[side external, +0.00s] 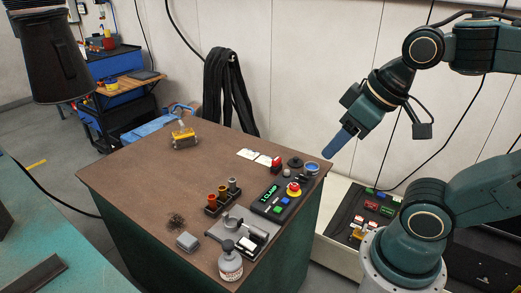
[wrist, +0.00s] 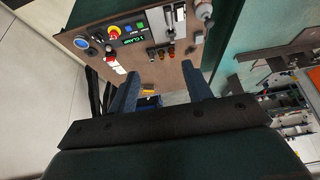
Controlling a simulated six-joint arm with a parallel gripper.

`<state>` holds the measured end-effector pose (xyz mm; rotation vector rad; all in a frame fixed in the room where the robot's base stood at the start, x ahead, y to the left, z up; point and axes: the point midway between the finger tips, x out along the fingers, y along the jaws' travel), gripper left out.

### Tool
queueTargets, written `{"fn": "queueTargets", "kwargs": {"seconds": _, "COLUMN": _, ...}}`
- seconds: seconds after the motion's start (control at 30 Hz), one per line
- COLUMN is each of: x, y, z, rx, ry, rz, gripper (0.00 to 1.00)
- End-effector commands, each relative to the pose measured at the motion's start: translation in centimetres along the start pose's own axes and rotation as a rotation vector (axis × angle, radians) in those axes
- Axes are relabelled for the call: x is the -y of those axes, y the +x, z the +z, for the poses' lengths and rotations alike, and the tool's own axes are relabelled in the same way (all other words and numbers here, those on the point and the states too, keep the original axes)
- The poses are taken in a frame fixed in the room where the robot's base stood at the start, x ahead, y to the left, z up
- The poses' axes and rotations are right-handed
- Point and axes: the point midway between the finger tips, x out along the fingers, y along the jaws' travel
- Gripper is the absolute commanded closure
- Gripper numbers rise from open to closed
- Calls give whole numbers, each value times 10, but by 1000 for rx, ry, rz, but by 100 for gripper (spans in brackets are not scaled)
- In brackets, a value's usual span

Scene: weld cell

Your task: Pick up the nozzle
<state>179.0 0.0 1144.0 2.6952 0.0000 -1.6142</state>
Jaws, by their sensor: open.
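A small black rack (side external: 212,210) on the brown worktable (side external: 140,175) holds three upright short cylinders that look like nozzles: an orange one (side external: 211,201), a brown-orange one (side external: 222,191) and a greyish one (side external: 232,185). I cannot tell which is the task's nozzle. In the wrist view the cylinders (wrist: 161,53) show small, beyond the fingertips. My gripper (side external: 328,154) is in the air to the right of the table, well apart from the rack. In the wrist view my gripper (wrist: 161,70) has its two blue fingers spread with nothing between them.
A yellow block (side external: 183,139) lies far back. The table's left is clear.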

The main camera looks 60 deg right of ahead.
Motion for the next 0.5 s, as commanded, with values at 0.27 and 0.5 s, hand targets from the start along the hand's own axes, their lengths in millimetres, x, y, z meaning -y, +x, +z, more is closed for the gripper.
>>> {"fn": "queueTargets", "kwargs": {"seconds": 0.27, "x": 0, "y": 0, "z": -2, "rx": 3, "ry": 10, "rz": 0, "gripper": 50}}
{"fn": "queueTargets", "kwargs": {"seconds": 0.5, "x": 0, "y": 3, "z": -22, "rx": 33, "ry": 107, "rz": 1, "gripper": 50}}
